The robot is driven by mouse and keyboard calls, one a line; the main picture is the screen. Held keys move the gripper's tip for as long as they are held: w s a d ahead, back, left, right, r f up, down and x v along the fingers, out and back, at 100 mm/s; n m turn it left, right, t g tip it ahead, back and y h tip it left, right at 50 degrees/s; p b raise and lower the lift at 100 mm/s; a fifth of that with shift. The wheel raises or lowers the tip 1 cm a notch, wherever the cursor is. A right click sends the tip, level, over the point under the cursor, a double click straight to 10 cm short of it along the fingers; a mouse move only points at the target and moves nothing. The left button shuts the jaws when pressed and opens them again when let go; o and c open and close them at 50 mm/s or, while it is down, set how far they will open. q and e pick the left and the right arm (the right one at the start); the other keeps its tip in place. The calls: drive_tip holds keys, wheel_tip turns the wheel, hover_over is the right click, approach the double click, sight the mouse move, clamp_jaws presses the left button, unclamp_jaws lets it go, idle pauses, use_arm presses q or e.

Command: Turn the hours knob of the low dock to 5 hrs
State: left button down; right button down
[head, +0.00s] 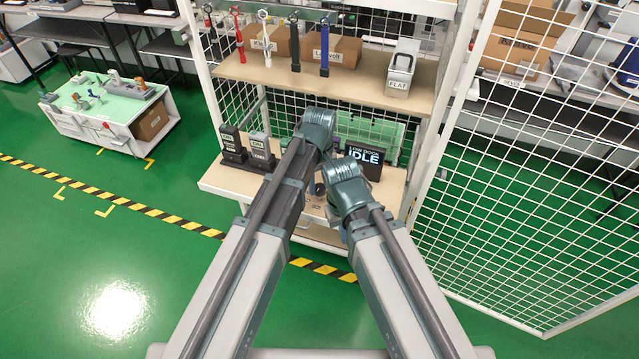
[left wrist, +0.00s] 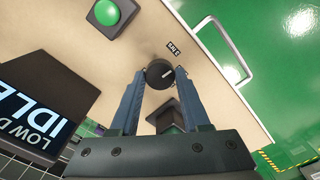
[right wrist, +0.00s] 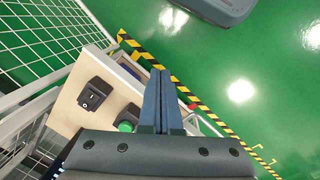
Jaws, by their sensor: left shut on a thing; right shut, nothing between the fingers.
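The low dock's dark screen (head: 362,160) reads IDLE in the head view; it is also at the left of the left wrist view (left wrist: 38,112). The hours knob (left wrist: 158,73) is a round black knob with a pale pointer mark, on the beige panel. A small dark label (left wrist: 173,47) lies beside it, too small to read surely. My left gripper (left wrist: 160,78) is shut on the knob, one finger on each side. My right gripper (right wrist: 162,73) is shut and empty, over the front of the shelf.
A green button (left wrist: 115,12) is on the panel; a black rocker switch (right wrist: 97,94) shows in the right wrist view. Handheld testers (head: 232,146) stand left of my arms. The upper shelf (head: 340,84) holds hanging tools and boxes. A white mesh panel (head: 530,170) closes the right side.

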sight(320, 187)
use_arm(q)
drive_tip(key=m, duration=1)
drive_tip(key=shift+m, duration=0.4)
idle(0.4)
drive_tip(key=shift+c, duration=1.9)
unclamp_jaws()
drive_tip(key=shift+r, duration=0.15)
wheel_tip(320, 187, up, 14)
drive_tip(key=p, duration=1.3)
drive_tip(key=shift+f+p, duration=0.25)
drive_tip(key=shift+p, duration=0.15)
